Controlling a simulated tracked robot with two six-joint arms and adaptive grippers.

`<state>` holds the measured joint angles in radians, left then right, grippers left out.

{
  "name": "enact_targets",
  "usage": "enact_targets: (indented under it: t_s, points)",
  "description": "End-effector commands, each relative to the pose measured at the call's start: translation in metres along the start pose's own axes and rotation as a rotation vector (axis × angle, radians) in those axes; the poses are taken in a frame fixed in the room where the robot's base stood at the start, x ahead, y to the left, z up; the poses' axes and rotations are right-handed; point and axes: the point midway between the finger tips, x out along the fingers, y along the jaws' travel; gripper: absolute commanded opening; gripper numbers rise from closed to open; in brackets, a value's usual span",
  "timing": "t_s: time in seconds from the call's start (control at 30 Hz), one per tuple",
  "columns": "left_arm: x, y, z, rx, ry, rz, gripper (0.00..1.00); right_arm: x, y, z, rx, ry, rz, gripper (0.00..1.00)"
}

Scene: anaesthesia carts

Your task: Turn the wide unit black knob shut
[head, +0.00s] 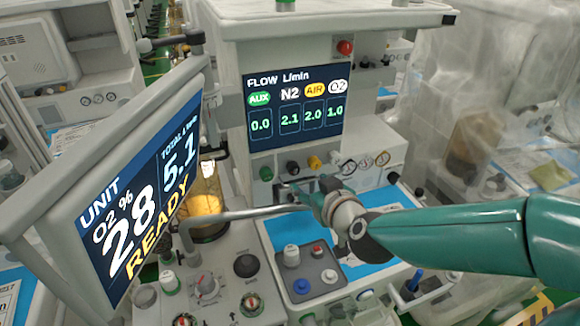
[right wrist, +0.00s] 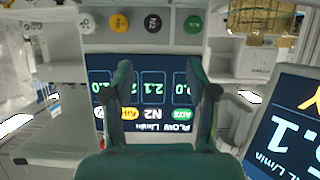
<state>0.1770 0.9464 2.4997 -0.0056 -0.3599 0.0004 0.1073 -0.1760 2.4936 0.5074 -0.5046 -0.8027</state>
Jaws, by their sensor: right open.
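The wide unit (head: 236,100) carries a flow screen (head: 292,105) reading AUX 0.0, N2 2.1, AIR 2.0 and O2 1.0. Below the screen is a row of knobs; the black knob (head: 293,167) sits between the green and yellow ones. In the right wrist view, upside down, the black knob (right wrist: 152,23) is at the top, beyond the fingertips. My right gripper (head: 288,187) is just below and in front of the knob row, apart from the black knob. Its two fingers (right wrist: 160,78) are spread with nothing between them. My left gripper is not in view.
A tilted UNIT screen (head: 125,185) stands at the left. A grey pipe (head: 240,214) crosses below my gripper. A lower panel holds another black knob (head: 246,265). The green knob (head: 266,173) and yellow knob (head: 314,162) flank the black one closely.

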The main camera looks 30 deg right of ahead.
Motion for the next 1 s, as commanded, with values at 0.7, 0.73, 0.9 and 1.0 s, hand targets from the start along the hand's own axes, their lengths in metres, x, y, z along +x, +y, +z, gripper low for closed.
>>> enact_targets:
  t_s: [0.7, 0.73, 0.9, 1.0]
  points:
    - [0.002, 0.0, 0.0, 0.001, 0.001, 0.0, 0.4, 0.132, 0.016, 0.004, 0.011, -0.004, 0.025, 0.58]
    - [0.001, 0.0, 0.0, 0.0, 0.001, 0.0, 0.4, 0.136, 0.016, 0.003, 0.011, -0.004, 0.025, 0.58]
    - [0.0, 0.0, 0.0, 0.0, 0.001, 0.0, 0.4, 0.149, 0.017, 0.004, 0.011, -0.003, 0.025, 0.58]
    - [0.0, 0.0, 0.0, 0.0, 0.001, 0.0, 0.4, 0.151, 0.017, 0.004, 0.011, -0.002, 0.025, 0.58]
